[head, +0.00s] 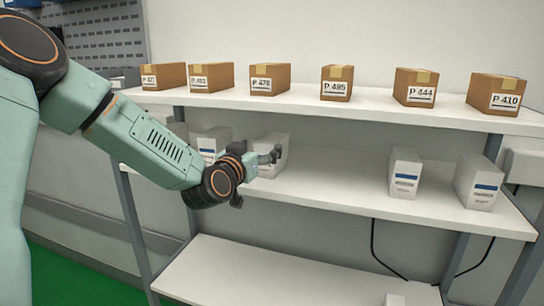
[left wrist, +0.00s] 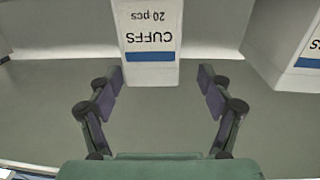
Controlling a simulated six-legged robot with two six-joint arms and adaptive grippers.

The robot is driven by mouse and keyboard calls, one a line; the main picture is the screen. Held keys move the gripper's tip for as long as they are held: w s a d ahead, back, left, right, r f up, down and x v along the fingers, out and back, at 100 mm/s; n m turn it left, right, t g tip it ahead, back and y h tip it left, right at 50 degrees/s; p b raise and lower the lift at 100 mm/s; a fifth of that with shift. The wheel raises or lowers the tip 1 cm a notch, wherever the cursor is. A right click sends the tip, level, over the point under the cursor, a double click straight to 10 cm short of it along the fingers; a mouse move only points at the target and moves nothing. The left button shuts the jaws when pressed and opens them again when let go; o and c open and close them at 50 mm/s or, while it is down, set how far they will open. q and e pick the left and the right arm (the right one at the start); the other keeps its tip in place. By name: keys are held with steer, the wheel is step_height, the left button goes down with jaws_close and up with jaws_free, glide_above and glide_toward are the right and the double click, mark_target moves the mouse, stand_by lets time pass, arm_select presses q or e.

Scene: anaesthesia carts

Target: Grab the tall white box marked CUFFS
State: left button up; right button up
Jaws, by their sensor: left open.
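A white box marked CUFFS, 20 pcs, with a blue stripe (left wrist: 150,32) stands straight ahead in the left wrist view, its print upside down. In the head view a white box (head: 275,142) on the middle shelf, partly hidden behind my left gripper, appears to be this one. My left gripper (head: 258,177) is open and empty at that shelf. In the left wrist view its fingers (left wrist: 160,76) are spread on either side of the box's near end, with a gap on each side. I cannot tell how far the box reaches between them. My right gripper is not in view.
A similar striped white box (left wrist: 292,45) stands close by on the right in the left wrist view. The head view has another white box (head: 210,142) to the left and two at right (head: 404,172), (head: 479,181). Brown cartons (head: 338,83) line the top shelf (head: 300,103) above.

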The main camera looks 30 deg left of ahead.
mark_target(270, 140)
arm_select(q)
steer(key=w, duration=0.2)
steer(key=w+r, duration=0.1)
steer(key=shift+w+d, duration=0.3)
steer(key=shift+w, duration=0.1)
steer(key=shift+w+a+f, duration=0.25)
steer(key=shift+w+a, duration=0.2)
steer(key=shift+w, duration=0.15)
steer(key=shift+s+d+r, duration=0.15)
steer(key=shift+d, duration=0.1)
steer(key=c, duration=0.3)
steer(key=shift+a, duration=0.2)
steer(key=c, duration=0.7)
steer(key=shift+d, duration=0.1)
steer(key=c, duration=0.4)
